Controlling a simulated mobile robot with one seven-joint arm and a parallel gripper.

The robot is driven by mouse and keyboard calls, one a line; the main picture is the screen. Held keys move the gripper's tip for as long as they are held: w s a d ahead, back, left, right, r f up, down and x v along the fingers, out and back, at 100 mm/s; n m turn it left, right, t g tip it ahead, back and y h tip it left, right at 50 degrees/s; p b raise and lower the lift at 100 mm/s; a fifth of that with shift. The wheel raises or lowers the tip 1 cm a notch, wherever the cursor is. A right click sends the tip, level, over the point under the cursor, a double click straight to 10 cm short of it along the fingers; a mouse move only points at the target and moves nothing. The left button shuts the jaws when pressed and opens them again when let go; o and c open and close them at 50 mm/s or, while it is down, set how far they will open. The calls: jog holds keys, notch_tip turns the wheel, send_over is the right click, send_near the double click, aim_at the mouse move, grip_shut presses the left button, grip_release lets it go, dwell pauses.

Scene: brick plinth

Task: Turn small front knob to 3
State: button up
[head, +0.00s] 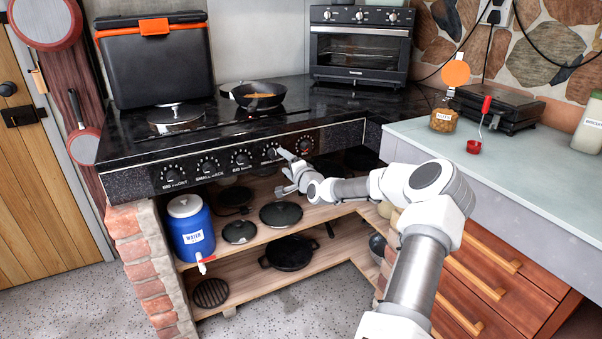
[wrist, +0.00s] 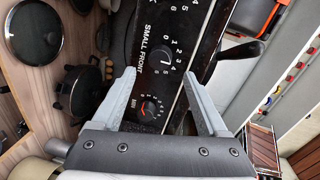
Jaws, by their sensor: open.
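The small front knob (wrist: 162,60) is a black dial with a white mark. In the wrist view it sits beside the "SMALL FRONT" label, with white numbers printed around it; its setting is hard to read. My gripper (wrist: 158,77) is open, with one finger on each side of the knob in that view. Whether the fingers touch it I cannot tell. In the head view my gripper (head: 285,160) is at the front of the black control panel (head: 220,165), right by the fourth knob (head: 270,153) from the left, and partly hides its label.
A smaller dial with a red pointer (wrist: 148,107) lies close by in the wrist view. Other knobs line the panel to the left. A pan (head: 258,97) stands on the hob above. Shelves below hold lids, pans and a blue water jug (head: 190,228).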

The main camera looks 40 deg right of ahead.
jog(key=p+v, duration=0.2)
jog(key=v, duration=0.9)
jog(key=shift+s+r, duration=0.15)
jog(key=shift+s, duration=0.25)
jog(key=shift+a, duration=0.1)
